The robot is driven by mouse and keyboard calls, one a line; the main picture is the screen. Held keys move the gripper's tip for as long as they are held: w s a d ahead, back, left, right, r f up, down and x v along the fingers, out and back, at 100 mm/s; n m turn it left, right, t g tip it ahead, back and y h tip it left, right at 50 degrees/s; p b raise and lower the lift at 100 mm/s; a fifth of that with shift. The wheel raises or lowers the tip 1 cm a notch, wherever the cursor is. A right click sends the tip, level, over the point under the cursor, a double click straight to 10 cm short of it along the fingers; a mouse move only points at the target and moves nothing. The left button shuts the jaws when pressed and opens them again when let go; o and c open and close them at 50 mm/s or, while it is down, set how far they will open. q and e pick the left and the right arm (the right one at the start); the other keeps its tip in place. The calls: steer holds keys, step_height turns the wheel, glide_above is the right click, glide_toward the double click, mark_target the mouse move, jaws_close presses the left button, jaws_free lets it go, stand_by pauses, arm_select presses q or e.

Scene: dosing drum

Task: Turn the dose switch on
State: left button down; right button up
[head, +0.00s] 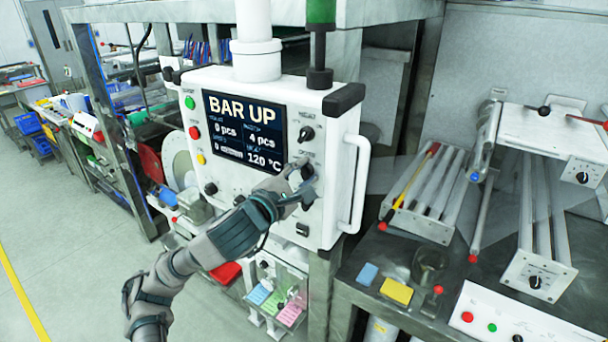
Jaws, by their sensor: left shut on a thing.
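A white control panel (268,212) carries a dark screen (244,131) reading "BAR UP", "0 pcs", "4 pcs" and "120 °C". Right of the screen is an upper black rotary switch (306,134). Below it, my left gripper (302,178) is at the panel face, shut on a second black switch (308,171), which its fingers partly cover. The small labels are too small to read, so I cannot tell which switch is marked dose or which way the gripped one points. My right gripper is not in view.
Green, red and yellow buttons line the panel's left side, with a black knob (210,188) below them. A white handle (355,185) sticks out at the right edge. A metal table (400,270) with bars and colored blocks stands right. Floor is free at left.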

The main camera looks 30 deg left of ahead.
arm_select(q)
steer(key=shift+w+f+m+b, duration=0.1)
steer(key=shift+f+m+b, duration=0.4)
steer(key=shift+m, duration=0.6)
steer(key=m, duration=0.2)
steer(key=shift+m+b, duration=0.3)
steer(key=shift+b, duration=0.1)
steer(key=m, duration=0.4)
steer(key=shift+r+b, duration=0.15)
steer(key=shift+b, duration=0.2)
steer(key=shift+a+r+m, duration=0.1)
steer(key=shift+m, duration=1.1)
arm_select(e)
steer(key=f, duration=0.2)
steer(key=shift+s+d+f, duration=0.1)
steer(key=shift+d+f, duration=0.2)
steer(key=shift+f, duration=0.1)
arm_select(q)
steer(key=shift+r+m, duration=0.2)
steer(key=shift+m, duration=0.2)
